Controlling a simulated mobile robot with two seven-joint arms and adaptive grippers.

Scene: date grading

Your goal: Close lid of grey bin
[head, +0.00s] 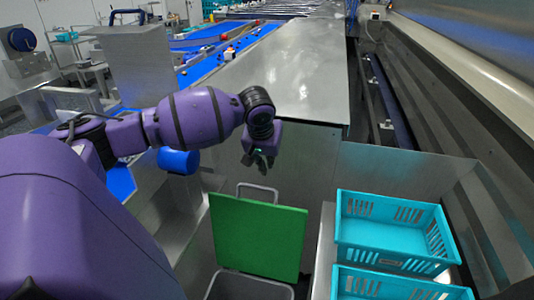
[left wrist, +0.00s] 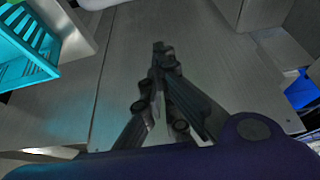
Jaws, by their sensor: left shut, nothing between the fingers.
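The grey bin (head: 249,287) is at the bottom of the head view, and only its upper rim and part of its inside show. Its green lid (head: 258,236) stands open, raised almost upright at the back of the bin. A grey loop handle (head: 258,187) sticks up behind the lid's top edge. My left gripper (head: 262,162) hangs above the lid's top edge, pointing down, apart from the lid. In the left wrist view its fingers (left wrist: 163,52) are closed together and empty, over plain grey metal. My right gripper is not in view.
Two teal crates, one behind (head: 392,260) and one in front (head: 398,286), stand right of the bin. A grey metal panel and worktop (head: 300,75) rise behind it. A blue belt with small items (head: 215,55) runs at the upper left. A blue cylinder (head: 178,162) sits left of my gripper.

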